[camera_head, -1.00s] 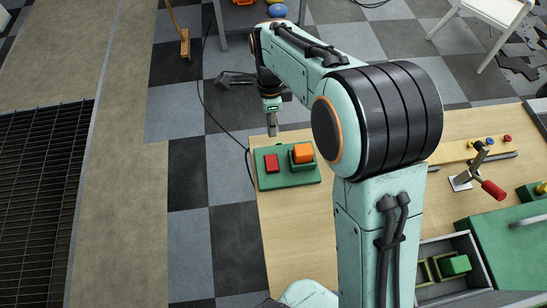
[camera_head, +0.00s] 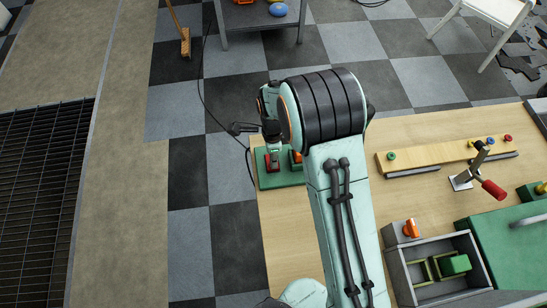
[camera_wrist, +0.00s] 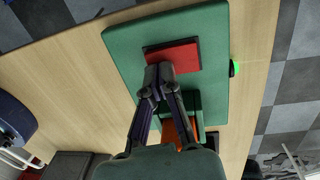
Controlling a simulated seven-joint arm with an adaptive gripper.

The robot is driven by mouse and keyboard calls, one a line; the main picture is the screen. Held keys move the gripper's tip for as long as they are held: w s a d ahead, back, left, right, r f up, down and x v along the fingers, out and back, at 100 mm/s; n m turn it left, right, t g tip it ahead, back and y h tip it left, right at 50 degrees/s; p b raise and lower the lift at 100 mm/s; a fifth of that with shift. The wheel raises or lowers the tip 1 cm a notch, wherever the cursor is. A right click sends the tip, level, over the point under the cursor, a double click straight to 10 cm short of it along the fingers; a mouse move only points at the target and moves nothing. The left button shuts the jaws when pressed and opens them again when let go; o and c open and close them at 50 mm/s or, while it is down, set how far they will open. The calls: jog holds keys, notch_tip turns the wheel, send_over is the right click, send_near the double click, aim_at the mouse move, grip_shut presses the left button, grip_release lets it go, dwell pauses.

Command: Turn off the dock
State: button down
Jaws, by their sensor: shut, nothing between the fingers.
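The dock is a flat green base (camera_head: 285,181) on the left end of the wooden table; its plate fills much of the wrist view (camera_wrist: 125,48). A red square button (camera_head: 273,169) sits on its left part, also seen in the wrist view (camera_wrist: 178,54). An orange block (camera_head: 297,157) sits in a green holder on the dock, partly hidden by my arm; it shows behind my fingers in the wrist view (camera_wrist: 170,131). My gripper (camera_wrist: 160,73) is shut and empty, its fingertips over the red button's edge. I cannot tell whether they touch it.
A small green light (camera_wrist: 234,68) is on the dock's edge. To the right are a wooden rail with coloured knobs (camera_head: 440,155), a red-handled lever (camera_head: 492,189), a grey bin (camera_head: 405,285) and an orange switch (camera_head: 411,228). The table's middle is mostly clear.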

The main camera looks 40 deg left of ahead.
jog(key=shift+s+f, duration=0.1)
jog(key=shift+f, duration=0.2)
jog(key=shift+w+a+r, duration=0.3)
jog(key=shift+w+a, duration=0.2)
jog(key=shift+w, duration=0.1)
dwell(0.3)
notch_tip(320, 180, up, 14)
jog(key=s+d, duration=0.1)
jog(key=shift+s+d, duration=0.1)
dwell(0.6)
